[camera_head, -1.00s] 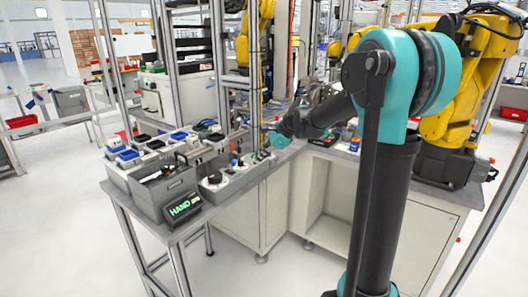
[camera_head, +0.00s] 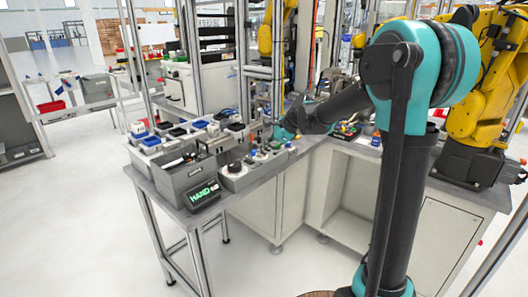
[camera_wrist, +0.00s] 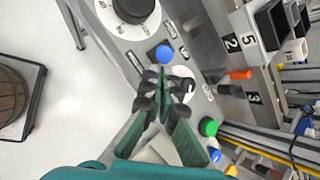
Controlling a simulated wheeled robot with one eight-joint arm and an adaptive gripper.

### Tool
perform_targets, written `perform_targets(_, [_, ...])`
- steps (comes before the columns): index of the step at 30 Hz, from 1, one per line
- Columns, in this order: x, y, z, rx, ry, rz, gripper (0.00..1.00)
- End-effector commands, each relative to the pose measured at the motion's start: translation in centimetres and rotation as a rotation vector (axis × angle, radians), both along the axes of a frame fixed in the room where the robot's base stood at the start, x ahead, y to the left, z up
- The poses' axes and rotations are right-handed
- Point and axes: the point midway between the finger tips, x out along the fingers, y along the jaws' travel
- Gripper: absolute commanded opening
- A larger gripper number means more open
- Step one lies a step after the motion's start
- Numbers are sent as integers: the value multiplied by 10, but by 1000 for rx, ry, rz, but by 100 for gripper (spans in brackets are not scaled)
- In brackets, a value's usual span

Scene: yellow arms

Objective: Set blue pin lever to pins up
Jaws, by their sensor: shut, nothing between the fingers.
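In the wrist view, a blue round knob (camera_wrist: 164,54) sits at the upper left edge of a white disc (camera_wrist: 183,71) on a grey panel. It looks like the blue lever's end; its shaft is hidden. My gripper (camera_wrist: 163,72) is shut and empty, its dark fingertips just below the knob in the picture. I cannot tell whether they touch it. The fingers cover part of the white disc. In the head view, my gripper (camera_head: 284,134) is small, at the far right end of the control box (camera_head: 232,182). The lever is too small to make out there.
The wrist view shows a black dial (camera_wrist: 132,8), an orange handle (camera_wrist: 240,75), a green button (camera_wrist: 208,127) and another blue button (camera_wrist: 214,155) close by. In the head view, a lit HAND display (camera_head: 203,195) stands at the table's front, with grey bins (camera_head: 182,180) beside it.

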Motion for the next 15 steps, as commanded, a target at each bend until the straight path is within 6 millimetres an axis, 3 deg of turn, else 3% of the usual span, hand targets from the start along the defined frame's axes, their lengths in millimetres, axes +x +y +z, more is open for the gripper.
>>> perform_targets(15, [4, 5, 5, -67, 53, 1, 0])
